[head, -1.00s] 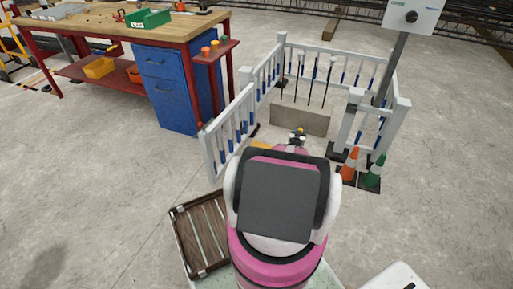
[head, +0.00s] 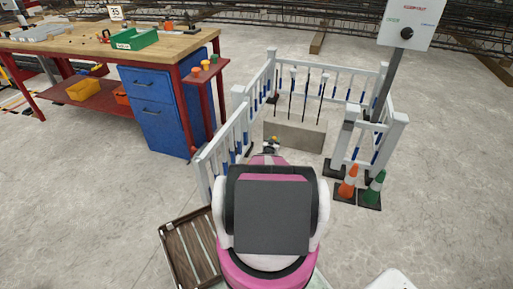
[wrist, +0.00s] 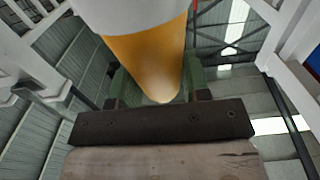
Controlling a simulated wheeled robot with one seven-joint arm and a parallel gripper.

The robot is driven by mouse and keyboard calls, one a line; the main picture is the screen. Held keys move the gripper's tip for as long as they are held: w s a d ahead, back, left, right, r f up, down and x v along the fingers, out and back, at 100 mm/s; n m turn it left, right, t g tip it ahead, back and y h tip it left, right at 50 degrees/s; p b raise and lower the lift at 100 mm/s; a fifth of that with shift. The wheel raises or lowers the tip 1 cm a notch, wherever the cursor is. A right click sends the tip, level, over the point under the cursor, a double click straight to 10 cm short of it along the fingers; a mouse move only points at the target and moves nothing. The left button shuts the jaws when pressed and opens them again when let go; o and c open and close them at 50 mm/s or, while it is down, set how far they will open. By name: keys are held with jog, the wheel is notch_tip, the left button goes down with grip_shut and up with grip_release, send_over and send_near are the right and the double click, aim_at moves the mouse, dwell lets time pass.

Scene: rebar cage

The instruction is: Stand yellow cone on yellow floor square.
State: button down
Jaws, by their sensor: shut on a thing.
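The yellow cone (wrist: 145,55) fills the upper middle of the wrist view, with a white band above its rounded yellow tip. My gripper (wrist: 155,88) has its green fingers on either side of the cone and is shut on it. In the head view only a small yellow-orange bit of the cone (head: 273,139) shows, just beyond my arm and in front of the concrete block. My gripper (head: 268,150) is small there and mostly behind my arm. I cannot make out the yellow floor square; my arm covers the floor near the fenced corner.
A white fence (head: 222,150) encloses a concrete block (head: 298,134) with upright rods. An orange cone (head: 347,184) and a green cone (head: 374,188) stand at the right opening, near a sign post (head: 390,85). A workbench (head: 60,40) stands left; a wooden crate (head: 182,250) lies front left.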

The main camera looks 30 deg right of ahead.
jog(key=w+a, duration=0.7)
jog(key=w, duration=0.1)
notch_tip(320, 180, down, 7)
jog(key=shift+w+a, duration=0.15)
jog(key=shift+w, duration=0.1)
dwell(0.5)
jog(key=shift+f, duration=0.1)
jog(key=c, duration=0.6)
grip_release()
